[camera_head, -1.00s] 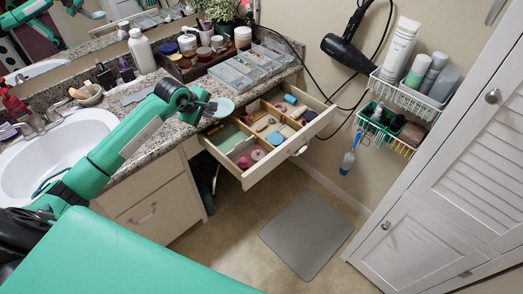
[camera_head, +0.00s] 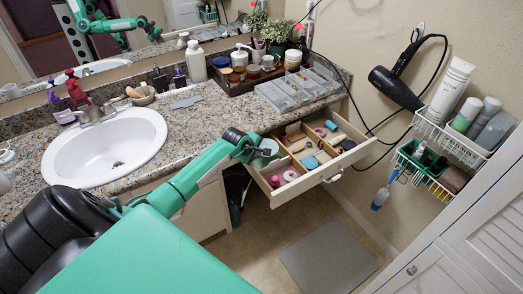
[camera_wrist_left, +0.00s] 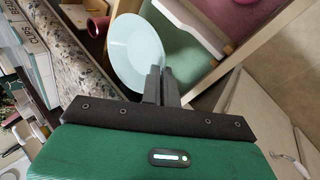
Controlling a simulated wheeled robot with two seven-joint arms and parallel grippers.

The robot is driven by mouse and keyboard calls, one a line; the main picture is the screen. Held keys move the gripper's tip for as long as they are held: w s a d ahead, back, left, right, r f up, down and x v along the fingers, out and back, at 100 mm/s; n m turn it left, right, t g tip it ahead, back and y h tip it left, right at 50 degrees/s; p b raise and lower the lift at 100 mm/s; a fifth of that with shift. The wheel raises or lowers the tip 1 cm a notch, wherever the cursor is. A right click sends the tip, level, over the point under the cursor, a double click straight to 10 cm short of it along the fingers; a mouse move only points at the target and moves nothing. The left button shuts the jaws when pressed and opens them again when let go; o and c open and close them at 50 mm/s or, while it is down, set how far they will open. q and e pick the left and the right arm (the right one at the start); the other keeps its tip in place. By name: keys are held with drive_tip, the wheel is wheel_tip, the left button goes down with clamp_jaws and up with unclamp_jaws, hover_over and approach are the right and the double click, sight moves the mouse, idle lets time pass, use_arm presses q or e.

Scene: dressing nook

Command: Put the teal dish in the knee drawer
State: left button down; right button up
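The pale teal dish (camera_head: 267,148) is in my left gripper (camera_head: 252,147), by the back left corner of the open knee drawer (camera_head: 350,160). In the left wrist view the dish (camera_wrist_left: 136,50) is tilted, with its rim between the two fingers (camera_wrist_left: 161,86), which are close together. The dish appears raised above the drawer's edge; its exact height is unclear. The drawer is split by wooden dividers and holds pink, blue and tan items. In the wrist view a green-floored compartment (camera_wrist_left: 190,45) lies beside the dish. My right gripper is not in view.
The granite counter (camera_head: 215,110) with a white sink (camera_head: 105,145) lies left of the drawer. Clear organizer boxes (camera_head: 290,92) and a tray of jars stand on the counter behind it. A hair dryer (camera_head: 395,85) and wire baskets (camera_head: 450,135) hang on the right wall.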

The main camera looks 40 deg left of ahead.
sight(267, 143)
use_arm(q)
drive_tip(key=w, duration=0.1)
drive_tip(key=w+f+p, duration=0.1)
drive_tip(key=w, duration=0.1)
drive_tip(key=shift+w, duration=0.1)
drive_tip(key=shift+f, duration=0.25)
drive_tip(key=shift+f+b, duration=0.25)
drive_tip(key=shift+b, duration=0.25)
drive_tip(key=shift+f, duration=0.2)
drive_tip(key=c, duration=2.1)
unclamp_jaws()
drive_tip(key=o, duration=0.4)
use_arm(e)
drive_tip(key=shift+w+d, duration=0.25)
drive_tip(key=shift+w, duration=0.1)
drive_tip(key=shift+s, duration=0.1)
